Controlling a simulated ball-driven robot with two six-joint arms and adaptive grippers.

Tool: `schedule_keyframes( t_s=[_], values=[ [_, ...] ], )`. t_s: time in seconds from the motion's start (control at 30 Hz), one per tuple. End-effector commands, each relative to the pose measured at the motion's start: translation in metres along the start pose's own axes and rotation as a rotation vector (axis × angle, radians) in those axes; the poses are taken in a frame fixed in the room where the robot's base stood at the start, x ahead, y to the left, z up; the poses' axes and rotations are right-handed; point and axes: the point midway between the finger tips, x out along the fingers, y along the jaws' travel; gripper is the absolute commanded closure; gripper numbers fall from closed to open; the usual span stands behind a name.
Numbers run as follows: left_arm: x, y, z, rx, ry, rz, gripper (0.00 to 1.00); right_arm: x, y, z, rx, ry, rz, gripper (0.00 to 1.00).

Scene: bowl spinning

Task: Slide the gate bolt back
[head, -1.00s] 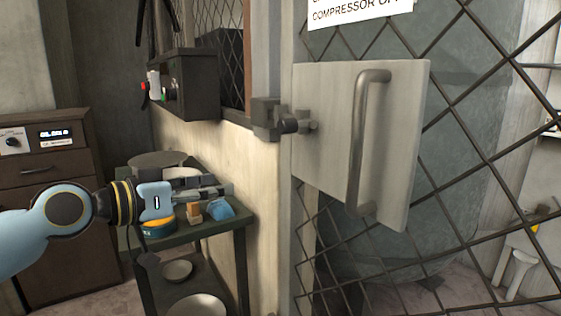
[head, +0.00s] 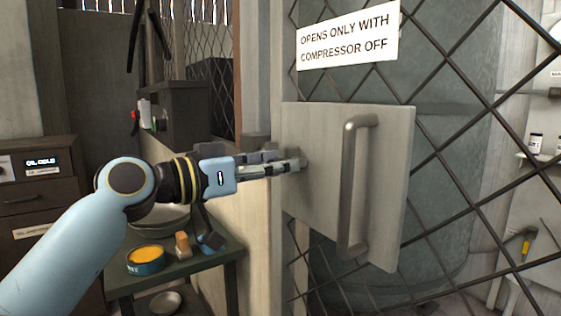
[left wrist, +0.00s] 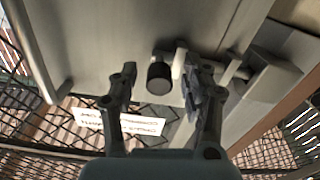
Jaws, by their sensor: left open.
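The gate bolt is mostly hidden behind my left gripper (head: 298,164) in the head view; a dark bracket (head: 255,139) on the post shows above it. In the left wrist view the bolt's dark round knob (left wrist: 159,78) lies between the two open fingers of my left gripper (left wrist: 157,90), nearer the middle than either finger. A pale bar and a block-like keeper (left wrist: 265,76) show beside the right finger. The gate's pale plate (head: 318,200) carries a grey vertical handle (head: 350,190). My right gripper is not in view.
A white sign (head: 348,38) reads "OPENS ONLY WITH COMPRESSOR OFF" on the mesh gate. A green cart (head: 190,265) with a yellow-topped tin (head: 146,260) stands below my arm. A dark control box (head: 178,113) is on the wall behind.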

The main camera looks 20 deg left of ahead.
Motion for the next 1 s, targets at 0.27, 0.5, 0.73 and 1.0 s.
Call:
schedule_keyframes(
  t_s=[0.27, 0.5, 0.73, 1.0],
  values=[
    [0.0129, 0.0005, 0.0002, 0.001, -0.001, 0.001, 0.52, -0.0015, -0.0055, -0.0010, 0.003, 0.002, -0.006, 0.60],
    [0.0125, 0.0004, 0.0003, 0.001, -0.001, 0.001, 0.63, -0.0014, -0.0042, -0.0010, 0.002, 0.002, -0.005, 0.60],
    [0.0124, 0.0004, 0.0003, 0.000, -0.001, 0.000, 0.93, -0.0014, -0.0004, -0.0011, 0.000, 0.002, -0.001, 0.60],
    [0.0123, 0.0003, 0.0002, 0.000, -0.001, 0.000, 1.00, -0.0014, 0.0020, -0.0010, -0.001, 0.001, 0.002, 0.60]
  ],
)
